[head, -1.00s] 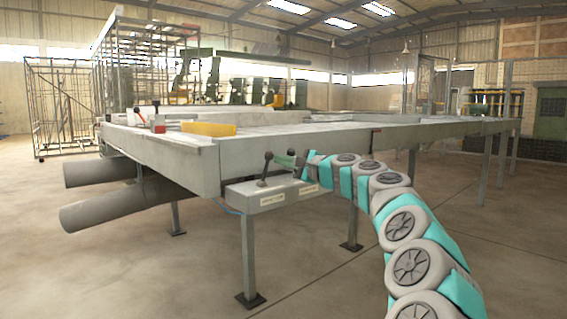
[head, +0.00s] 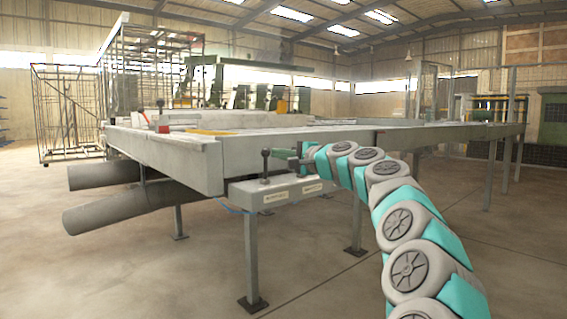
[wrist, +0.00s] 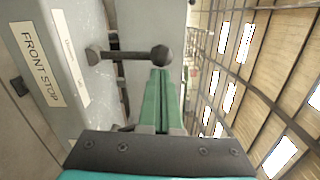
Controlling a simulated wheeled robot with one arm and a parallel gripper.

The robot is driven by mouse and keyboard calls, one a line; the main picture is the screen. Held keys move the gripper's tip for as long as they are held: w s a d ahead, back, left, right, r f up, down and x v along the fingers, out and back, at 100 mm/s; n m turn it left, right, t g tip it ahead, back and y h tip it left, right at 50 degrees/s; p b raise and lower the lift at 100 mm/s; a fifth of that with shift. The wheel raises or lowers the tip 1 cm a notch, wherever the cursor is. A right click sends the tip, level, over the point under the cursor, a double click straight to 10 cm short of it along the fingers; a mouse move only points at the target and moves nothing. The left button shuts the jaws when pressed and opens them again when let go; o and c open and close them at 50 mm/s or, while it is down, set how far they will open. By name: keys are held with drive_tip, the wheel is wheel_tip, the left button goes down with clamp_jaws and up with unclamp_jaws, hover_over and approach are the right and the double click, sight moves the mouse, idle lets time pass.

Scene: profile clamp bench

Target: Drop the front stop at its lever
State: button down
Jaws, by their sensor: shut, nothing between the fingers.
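The lever box (head: 277,191) hangs under the bench's near edge. Its left lever (head: 265,165) stands upright with a dark ball knob. My gripper (head: 279,154) is shut and empty just right of this knob. In the wrist view the lever (wrist: 130,54) lies across the picture, its ball just beyond my green fingertips (wrist: 161,76); I cannot tell whether they touch. A FRONT STOP label (wrist: 40,66) shows beside it. On the bench top a yellow piece (head: 206,132) shows only as a thin, low strip. The second lever is mostly hidden by my gripper.
The long grey bench (head: 300,146) fills the middle. Two large grey pipes (head: 110,208) stick out at its left end. A bench leg (head: 251,260) stands below the box. A red-and-white fitting (head: 161,124) sits on top. The floor in front is clear.

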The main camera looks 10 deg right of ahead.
sight(266, 153)
drive_tip(key=shift+s+a+r+n+b, duration=0.1)
drive_tip(key=shift+s+a+n+b, duration=0.25)
drive_tip(key=shift+a+n+b, duration=0.5)
drive_tip(key=shift+s+a+n+b, duration=0.4)
drive_tip(key=shift+n+b, duration=0.25)
drive_tip(key=shift+n, duration=0.4)
drive_tip(key=shift+a, duration=0.1)
drive_tip(key=shift+r, duration=0.1)
drive_tip(key=shift+d+r, duration=0.1)
drive_tip(key=shift+d, duration=0.25)
drive_tip(key=d, duration=0.2)
drive_tip(key=w+d, duration=0.1)
drive_tip(key=shift+d+r+p, duration=0.15)
drive_tip(key=shift+d+p, duration=0.2)
drive_tip(key=shift+d, duration=0.05)
drive_tip(key=v, duration=0.9)
drive_tip(key=shift+s, duration=0.35)
drive_tip(key=shift+a+r, duration=0.1)
